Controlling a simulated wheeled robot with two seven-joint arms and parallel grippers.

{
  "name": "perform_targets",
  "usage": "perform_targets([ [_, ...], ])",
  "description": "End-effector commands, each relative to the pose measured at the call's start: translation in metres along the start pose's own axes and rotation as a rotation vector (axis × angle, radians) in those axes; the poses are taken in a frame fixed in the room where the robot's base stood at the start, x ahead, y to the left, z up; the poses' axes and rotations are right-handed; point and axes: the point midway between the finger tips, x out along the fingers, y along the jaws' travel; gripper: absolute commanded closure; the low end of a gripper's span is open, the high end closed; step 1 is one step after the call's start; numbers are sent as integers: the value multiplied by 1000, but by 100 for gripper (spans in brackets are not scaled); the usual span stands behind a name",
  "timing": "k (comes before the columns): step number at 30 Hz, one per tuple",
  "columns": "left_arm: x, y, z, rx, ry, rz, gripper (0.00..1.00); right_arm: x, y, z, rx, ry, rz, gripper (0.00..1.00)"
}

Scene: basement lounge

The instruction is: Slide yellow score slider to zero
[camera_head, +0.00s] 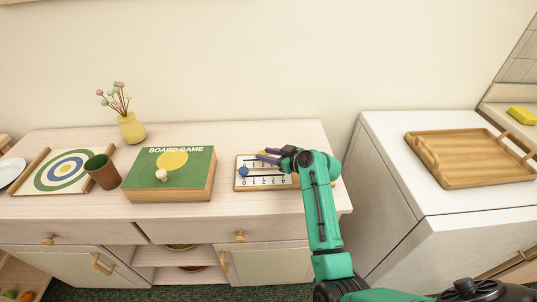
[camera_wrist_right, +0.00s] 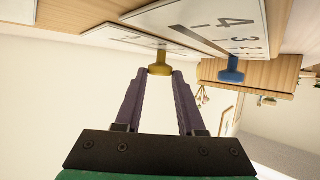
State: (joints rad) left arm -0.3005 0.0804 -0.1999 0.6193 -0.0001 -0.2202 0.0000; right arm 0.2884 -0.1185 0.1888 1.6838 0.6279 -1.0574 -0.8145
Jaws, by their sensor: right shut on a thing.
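The score board (camera_head: 238,184) lies on the dresser top, with two numbered rows. Its blue slider (camera_head: 244,172) is at the left end, near the 0 of the front row; the blue knob also shows in the right wrist view (camera_wrist_right: 231,72). My right gripper (camera_head: 262,155) reaches over the board from the right, its purple fingers at the back row. In the right wrist view the yellow slider knob (camera_wrist_right: 159,67) sits between the fingertips, which are shut on it. In the head view the fingers hide the yellow slider, so its number cannot be read. My left gripper is out of view.
A wooden tray (camera_head: 465,177) lies on the white counter at right.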

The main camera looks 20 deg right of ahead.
Motion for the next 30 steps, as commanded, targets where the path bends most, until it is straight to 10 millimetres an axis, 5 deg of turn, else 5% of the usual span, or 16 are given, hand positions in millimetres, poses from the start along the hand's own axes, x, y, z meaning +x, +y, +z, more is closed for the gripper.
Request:
perform_targets([
  [9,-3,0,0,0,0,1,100,36,-40,-14,0,-2,-5,100],
  [19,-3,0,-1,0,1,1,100,41,-46,-16,1,0,-6,100],
  [20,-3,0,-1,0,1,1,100,41,-46,-16,1,0,-6,58],
  [22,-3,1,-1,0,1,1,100,41,-45,-16,1,0,-6,31],
  [30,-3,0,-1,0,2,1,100,40,-44,-16,0,0,-3,31],
])
